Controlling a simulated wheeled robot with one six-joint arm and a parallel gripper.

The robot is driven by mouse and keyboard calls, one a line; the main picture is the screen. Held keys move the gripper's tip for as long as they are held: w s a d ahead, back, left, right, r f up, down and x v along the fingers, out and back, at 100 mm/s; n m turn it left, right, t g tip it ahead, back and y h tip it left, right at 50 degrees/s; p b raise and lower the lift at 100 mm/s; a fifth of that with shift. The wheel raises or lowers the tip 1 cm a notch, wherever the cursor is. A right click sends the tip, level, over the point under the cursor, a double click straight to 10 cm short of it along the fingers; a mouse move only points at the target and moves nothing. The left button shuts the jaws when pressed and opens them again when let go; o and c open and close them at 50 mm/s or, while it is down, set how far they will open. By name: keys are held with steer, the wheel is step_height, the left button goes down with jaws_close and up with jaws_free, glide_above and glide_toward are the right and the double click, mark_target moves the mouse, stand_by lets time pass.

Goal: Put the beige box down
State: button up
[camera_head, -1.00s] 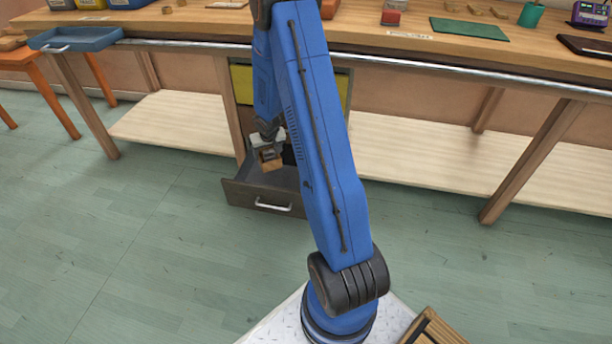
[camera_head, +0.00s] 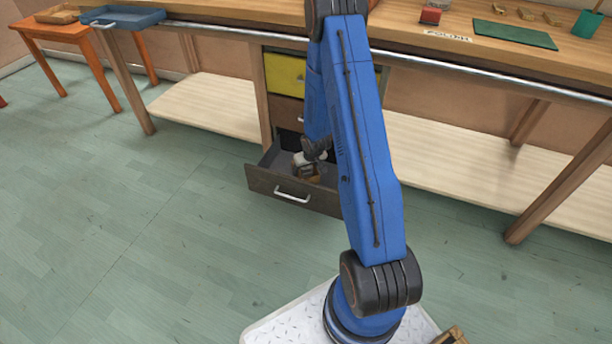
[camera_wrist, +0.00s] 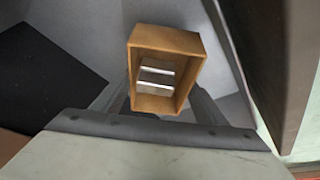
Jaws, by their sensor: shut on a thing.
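The beige box (camera_wrist: 190,43) is a small, light-brown, open-ended box with two pale bars showing inside it. My gripper (camera_wrist: 168,106) is shut on it, with the dark fingers partly hidden behind the box. In the head view my gripper (camera_head: 308,166) is down inside an open lower drawer (camera_head: 318,198) under the bench. The box is small and partly hidden there. The wrist view shows grey drawer surfaces around the box; I cannot tell whether it touches the drawer floor.
A black flat patch (camera_wrist: 45,75) lies left of the box in the wrist view. A dark drawer wall (camera_wrist: 262,50) is close on the right. A yellow drawer front (camera_head: 284,74) is above the open drawer. Pale low shelves (camera_head: 215,112) flank the drawers.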

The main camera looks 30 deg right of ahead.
steer(key=shift+f, duration=2)
steer(key=o, duration=1.1)
steer(key=shift+f, duration=0.1)
